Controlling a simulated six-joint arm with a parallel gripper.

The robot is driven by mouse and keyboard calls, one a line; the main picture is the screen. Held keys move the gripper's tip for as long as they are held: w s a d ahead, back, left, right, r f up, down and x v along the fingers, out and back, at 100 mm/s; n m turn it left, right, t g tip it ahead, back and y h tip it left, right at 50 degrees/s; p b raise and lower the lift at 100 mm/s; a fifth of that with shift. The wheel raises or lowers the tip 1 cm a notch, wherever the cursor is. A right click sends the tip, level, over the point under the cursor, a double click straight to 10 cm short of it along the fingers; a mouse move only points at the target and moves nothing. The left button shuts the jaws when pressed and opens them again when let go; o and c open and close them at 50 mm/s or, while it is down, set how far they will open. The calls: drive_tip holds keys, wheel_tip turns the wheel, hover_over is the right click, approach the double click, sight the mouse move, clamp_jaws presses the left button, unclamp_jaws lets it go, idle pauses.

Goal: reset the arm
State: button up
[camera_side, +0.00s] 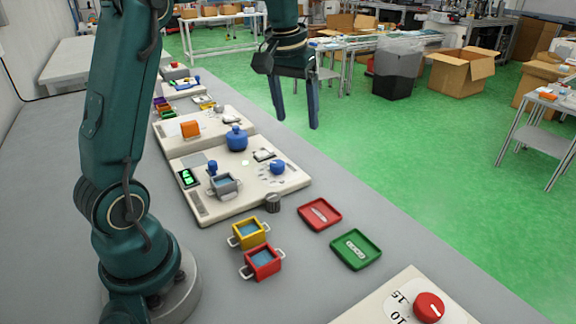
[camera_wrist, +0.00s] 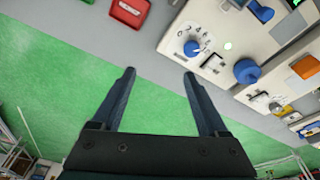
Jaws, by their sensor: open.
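My gripper (camera_side: 296,104) is open and empty. It is raised in the air over the far side of the bench, with its fingers pointing down in the side view. In the wrist view, its two dark blue fingers (camera_wrist: 158,78) are spread apart, with green floor between them and the bench edge beyond. Nothing is between or touching the fingers.
The grey bench (camera_side: 310,285) holds white device boards (camera_side: 215,205) with blue knobs. Yellow (camera_side: 249,233) and red (camera_side: 263,262) handled containers stand near a red tray (camera_side: 319,214) and a green tray (camera_side: 356,249). A red dial (camera_side: 428,307) is at front right.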

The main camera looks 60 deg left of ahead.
drive_tip(key=s+d+r+m+t, duration=0.3)
drive_tip(key=s+d+r, duration=0.1)
drive_tip(key=s+d, duration=0.5)
drive_tip(key=s+d+f+m, duration=0.2)
drive_tip(key=s+d+f, duration=0.1)
drive_tip(key=s+f, duration=0.3)
drive_tip(key=shift+s+d+f+h, duration=0.15)
drive_tip(key=shift+s+d+h, duration=0.2)
drive_tip(key=shift+s, duration=0.55)
drive_tip(key=shift+a, duration=0.1)
